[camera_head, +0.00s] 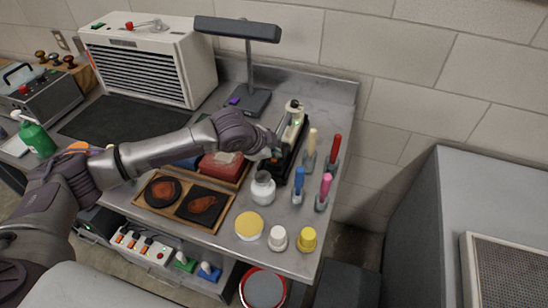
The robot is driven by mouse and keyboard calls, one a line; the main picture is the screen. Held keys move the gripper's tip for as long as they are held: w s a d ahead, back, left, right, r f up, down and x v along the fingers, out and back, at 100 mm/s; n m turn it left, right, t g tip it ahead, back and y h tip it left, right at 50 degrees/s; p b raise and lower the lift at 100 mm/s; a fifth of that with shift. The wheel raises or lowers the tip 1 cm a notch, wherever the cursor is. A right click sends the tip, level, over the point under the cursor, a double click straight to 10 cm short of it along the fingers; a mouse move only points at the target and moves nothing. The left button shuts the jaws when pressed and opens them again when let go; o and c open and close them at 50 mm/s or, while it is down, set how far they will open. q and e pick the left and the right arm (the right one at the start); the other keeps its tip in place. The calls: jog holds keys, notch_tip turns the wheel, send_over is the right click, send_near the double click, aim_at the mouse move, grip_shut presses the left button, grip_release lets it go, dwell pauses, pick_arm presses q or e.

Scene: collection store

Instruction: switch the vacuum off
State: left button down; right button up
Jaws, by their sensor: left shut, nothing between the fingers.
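My left gripper (272,151) is shut and empty, at the end of the arm coming in from the left. It is beside a cream upright device (293,116) with a small green light, which stands in a black holder (286,160) on the bench. The device looks like a small hand vacuum, but no label can be read. The gripper is close to its left side and partly hides its lower part; I cannot tell whether they touch. No switch can be made out on it. My right gripper is not in view.
A white jar (263,188) stands just below the gripper. Coloured-handled tools (300,181) stand to the right. A lamp (238,30) and a white slatted unit (150,60) are behind. A wooden tray (171,210) lies in front. Caps stand near the bench's front edge.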

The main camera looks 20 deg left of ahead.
pick_arm(q)
jog(key=shift+s+f, duration=0.5)
jog(key=shift+f, duration=0.35)
dwell(0.7)
jog(key=shift+w+r+p, duration=0.15)
jog(key=shift+r+p, duration=0.25)
jog(key=shift+p, duration=0.25)
jog(key=shift+w, duration=0.1)
jog(key=shift+r, duration=0.1)
jog(key=shift+w+r+p, duration=0.2)
jog(key=shift+r+p, duration=0.35)
jog(key=shift+p, duration=0.2)
notch_tip(320, 180, up, 6)
jog(key=p, duration=0.6)
jog(key=shift+w+f, duration=0.15)
jog(key=shift+f, duration=0.2)
